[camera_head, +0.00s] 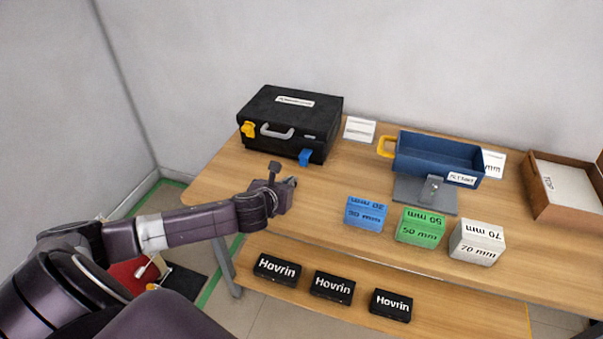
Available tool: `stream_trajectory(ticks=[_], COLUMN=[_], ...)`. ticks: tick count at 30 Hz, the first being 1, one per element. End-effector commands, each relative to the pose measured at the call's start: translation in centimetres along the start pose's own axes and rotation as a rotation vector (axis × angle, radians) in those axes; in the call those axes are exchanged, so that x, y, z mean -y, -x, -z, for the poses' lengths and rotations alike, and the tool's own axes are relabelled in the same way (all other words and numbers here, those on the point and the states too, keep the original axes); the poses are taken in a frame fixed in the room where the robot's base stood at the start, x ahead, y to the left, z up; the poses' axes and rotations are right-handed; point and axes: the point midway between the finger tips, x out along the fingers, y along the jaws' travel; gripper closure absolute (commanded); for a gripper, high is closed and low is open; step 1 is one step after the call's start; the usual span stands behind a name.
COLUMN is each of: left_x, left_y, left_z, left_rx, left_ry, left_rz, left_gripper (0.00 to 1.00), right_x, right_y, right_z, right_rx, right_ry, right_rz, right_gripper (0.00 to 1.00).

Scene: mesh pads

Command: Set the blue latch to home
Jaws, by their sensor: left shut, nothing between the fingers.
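The blue latch (305,157) is on the lower front of the black case (318,108), near its right corner. A yellow latch (248,129) is at the left of the same front, and a grey handle lies between them. The blue latch appears to stick down and out from the case; its exact setting is too small to tell. My left gripper (284,187) is shut and empty, in front of the case, lower in the picture than the blue latch and apart from it. My right gripper is not in view.
A blue bin (437,155) with a yellow handle stands behind a grey plate (410,190). Blue, green and white blocks (420,228) line the table front. An open brown box (539,205) is at right. Several black Hovrin boxes (331,287) lie on the lower shelf.

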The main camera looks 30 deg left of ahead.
Motion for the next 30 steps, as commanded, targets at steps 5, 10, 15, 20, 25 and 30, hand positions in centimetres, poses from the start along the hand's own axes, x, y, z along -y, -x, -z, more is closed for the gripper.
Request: stream_trajectory(ticks=[5, 10, 15, 20, 25, 30], left_x=[-0.5, -0.4, -0.4, -0.4, -0.3, -0.4], left_y=[-0.2, -0.2, -0.6, -2.4, -5.3, -7.8], left_z=[-0.4, -0.4, -0.4, -0.5, -0.5, -0.5], left_rx=[0.007, 0.007, 0.007, 0.007, 0.006, 0.006], left_ry=[-0.041, -0.038, -0.035, -0.033, -0.031, -0.032], left_rz=[-0.003, -0.002, -0.003, -0.003, -0.003, -0.003], left_gripper=[1.0, 1.0, 1.0, 1.0, 1.0, 1.0], right_x=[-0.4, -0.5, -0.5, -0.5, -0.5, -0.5], right_y=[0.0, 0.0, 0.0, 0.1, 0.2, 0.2], right_z=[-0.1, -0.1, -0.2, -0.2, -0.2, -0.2], right_rx=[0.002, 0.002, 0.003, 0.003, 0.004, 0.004], right_ry=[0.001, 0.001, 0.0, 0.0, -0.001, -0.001], right_rz=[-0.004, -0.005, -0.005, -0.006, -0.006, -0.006], right_gripper=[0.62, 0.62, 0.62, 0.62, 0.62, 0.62])
